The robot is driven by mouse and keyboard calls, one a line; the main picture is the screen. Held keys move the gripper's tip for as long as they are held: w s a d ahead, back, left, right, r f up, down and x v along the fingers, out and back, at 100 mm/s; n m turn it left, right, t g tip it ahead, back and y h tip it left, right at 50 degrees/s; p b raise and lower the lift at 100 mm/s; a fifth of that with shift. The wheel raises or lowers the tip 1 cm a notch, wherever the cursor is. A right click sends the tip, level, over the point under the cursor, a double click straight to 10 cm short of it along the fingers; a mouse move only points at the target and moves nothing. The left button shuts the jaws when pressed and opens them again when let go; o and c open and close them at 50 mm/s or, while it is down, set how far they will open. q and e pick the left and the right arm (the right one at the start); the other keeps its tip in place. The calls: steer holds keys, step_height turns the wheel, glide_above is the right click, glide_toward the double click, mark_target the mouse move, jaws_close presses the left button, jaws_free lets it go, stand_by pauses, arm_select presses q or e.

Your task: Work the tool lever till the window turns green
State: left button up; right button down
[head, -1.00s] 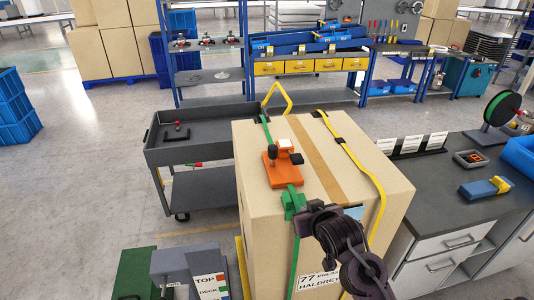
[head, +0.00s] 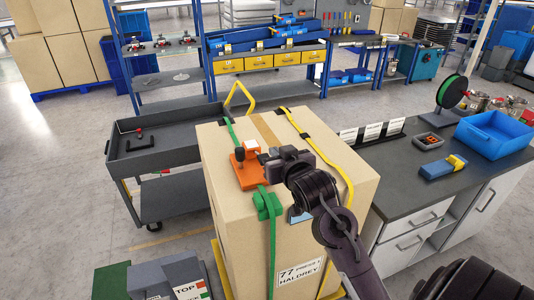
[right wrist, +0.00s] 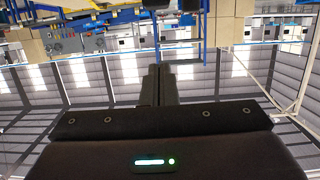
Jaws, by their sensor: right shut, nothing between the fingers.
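The orange strapping tool (head: 246,176) sits on top of the tall cardboard box (head: 235,232), on a green strap (head: 272,240). It has a dark knobbed lever (head: 239,154) at its left and a pale window block (head: 252,147) at its far end; the window shows whitish, not green. My right gripper (head: 266,160) is shut and empty, its tips just right of the tool; contact cannot be told. The right wrist view shows its fingers (right wrist: 161,85) together, pointing at the background, with no tool in sight. My left gripper is out of view.
A green buckle (head: 266,203) sits on the strap at the box's near edge. A yellow strap (head: 322,155) runs along the box's right side. A grey cart (head: 165,158) stands left; a workbench (head: 400,180) with a blue bin (head: 494,135) stands right.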

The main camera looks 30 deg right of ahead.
steer(key=p, duration=0.3)
glide_above(267, 156)
steer(key=s+a, duration=0.2)
steer(key=f, duration=0.2)
steer(key=f+p, duration=0.1)
steer(key=f, duration=0.1)
steer(key=shift+d+f, duration=0.3)
steer(key=shift+f, duration=0.05)
steer(key=shift+s+f+p, duration=0.15)
steer(key=shift+f+p, duration=0.2)
steer(key=shift+f, duration=0.2)
